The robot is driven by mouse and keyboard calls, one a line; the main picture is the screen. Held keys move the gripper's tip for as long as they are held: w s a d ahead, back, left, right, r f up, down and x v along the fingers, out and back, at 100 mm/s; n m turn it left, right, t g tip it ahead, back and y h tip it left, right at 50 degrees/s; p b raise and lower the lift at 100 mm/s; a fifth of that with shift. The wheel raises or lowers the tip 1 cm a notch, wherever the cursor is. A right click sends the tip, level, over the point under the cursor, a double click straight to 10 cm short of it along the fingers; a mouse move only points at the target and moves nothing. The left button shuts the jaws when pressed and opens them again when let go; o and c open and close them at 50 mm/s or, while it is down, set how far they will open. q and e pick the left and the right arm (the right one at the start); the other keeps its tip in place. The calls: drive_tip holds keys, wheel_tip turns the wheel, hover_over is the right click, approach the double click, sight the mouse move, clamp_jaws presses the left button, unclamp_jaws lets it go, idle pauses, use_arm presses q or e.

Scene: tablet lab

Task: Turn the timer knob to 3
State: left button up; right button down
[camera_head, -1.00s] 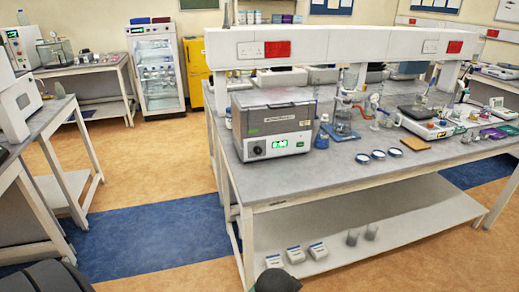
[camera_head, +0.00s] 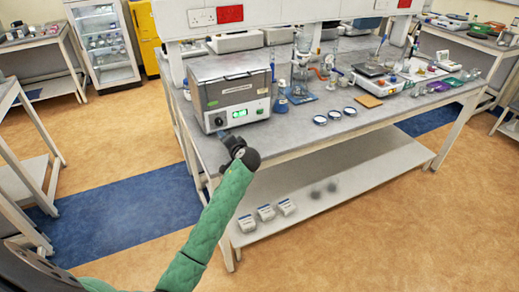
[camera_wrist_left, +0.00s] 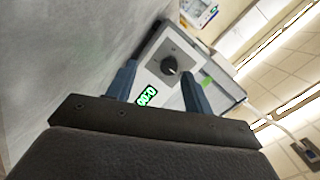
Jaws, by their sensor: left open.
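The timer knob (camera_wrist_left: 169,64) is a black round dial on the light front panel of a grey box-shaped machine (camera_head: 230,90). In the head view the knob (camera_head: 219,121) sits at the panel's left end, left of a green lit display (camera_head: 240,113). The display (camera_wrist_left: 148,95) also shows in the left wrist view. My left gripper (camera_wrist_left: 158,75) is open and empty, its two blue-grey fingers either side of the knob in that view, apparently short of it. In the head view my left gripper (camera_head: 229,138) is small, just below and right of the knob. My right gripper is not in view.
The machine stands near the left front corner of the grey bench (camera_head: 285,137). Small white boxes (camera_head: 266,213) sit on the lower shelf.

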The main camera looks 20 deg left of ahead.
sight(220, 123)
use_arm(q)
drive_tip(key=shift+w+a+m+t+y, duration=0.3)
drive_tip(key=shift+w+a+m+y, duration=0.05)
drive_tip(key=shift+m+y, duration=0.05)
drive_tip(key=shift+w+a+r+m+t, duration=0.1)
drive_tip(key=shift+w+r+m+t, duration=0.1)
drive_tip(key=shift+m+t, duration=0.15)
drive_tip(key=shift+w+d+r+m+t, duration=0.2)
drive_tip(key=shift+w+r+m+t, duration=0.3)
drive_tip(key=shift+m, duration=0.25)
drive_tip(key=shift+w+a+r+p, duration=0.1)
drive_tip(key=shift+w+a+p, duration=0.15)
drive_tip(key=shift+a+p, duration=0.15)
drive_tip(key=p+x, duration=0.2)
drive_tip(key=x, duration=0.3)
drive_tip(key=shift+p+x, duration=0.3)
drive_tip(key=shift+x, duration=0.5)
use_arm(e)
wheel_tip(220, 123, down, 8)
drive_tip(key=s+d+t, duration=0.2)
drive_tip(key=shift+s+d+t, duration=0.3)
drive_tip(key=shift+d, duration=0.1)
use_arm(q)
drive_tip(key=shift+c, duration=0.4)
drive_tip(key=c, duration=0.9)
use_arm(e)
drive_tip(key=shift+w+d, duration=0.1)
